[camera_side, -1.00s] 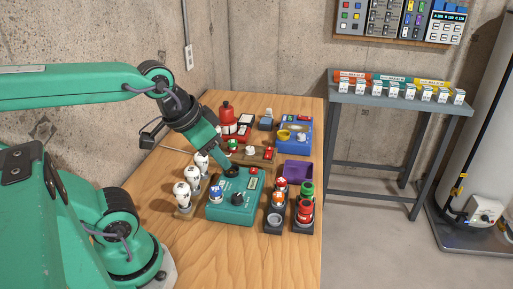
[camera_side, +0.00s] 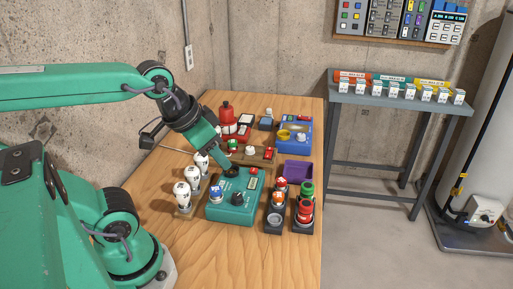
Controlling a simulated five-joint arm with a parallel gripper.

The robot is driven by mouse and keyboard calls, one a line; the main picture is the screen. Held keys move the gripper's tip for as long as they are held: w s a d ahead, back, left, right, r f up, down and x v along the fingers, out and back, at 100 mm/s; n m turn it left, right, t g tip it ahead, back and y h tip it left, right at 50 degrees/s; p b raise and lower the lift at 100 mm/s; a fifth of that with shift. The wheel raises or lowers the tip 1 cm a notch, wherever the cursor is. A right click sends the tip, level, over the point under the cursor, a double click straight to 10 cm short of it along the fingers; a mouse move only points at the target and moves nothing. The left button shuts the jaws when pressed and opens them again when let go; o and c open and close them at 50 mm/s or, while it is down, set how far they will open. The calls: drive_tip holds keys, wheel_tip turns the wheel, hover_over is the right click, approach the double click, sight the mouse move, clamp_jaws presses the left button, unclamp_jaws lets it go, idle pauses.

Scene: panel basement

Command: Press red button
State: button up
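A green control box (camera_side: 228,212) stands on the wooden bench, with a small red button (camera_side: 254,171) at its back right, a dark knob and a blue-and-white knob on top. Another red button (camera_side: 269,153) sits on a brown wooden block (camera_side: 258,161) behind it. My gripper (camera_side: 232,173) points down at the back of the green box, left of the box's red button. Its tip looks very near or touching the box top; which is too small to tell. Whether its fingers are open or shut does not show.
White bulbs (camera_side: 182,196) stand on a holder left of the box. Dark holders with red and green parts (camera_side: 305,211) and a purple bin (camera_side: 298,172) are to its right. The bench's front (camera_side: 240,262) is clear.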

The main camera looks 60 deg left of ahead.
clamp_jaws()
idle(1.7)
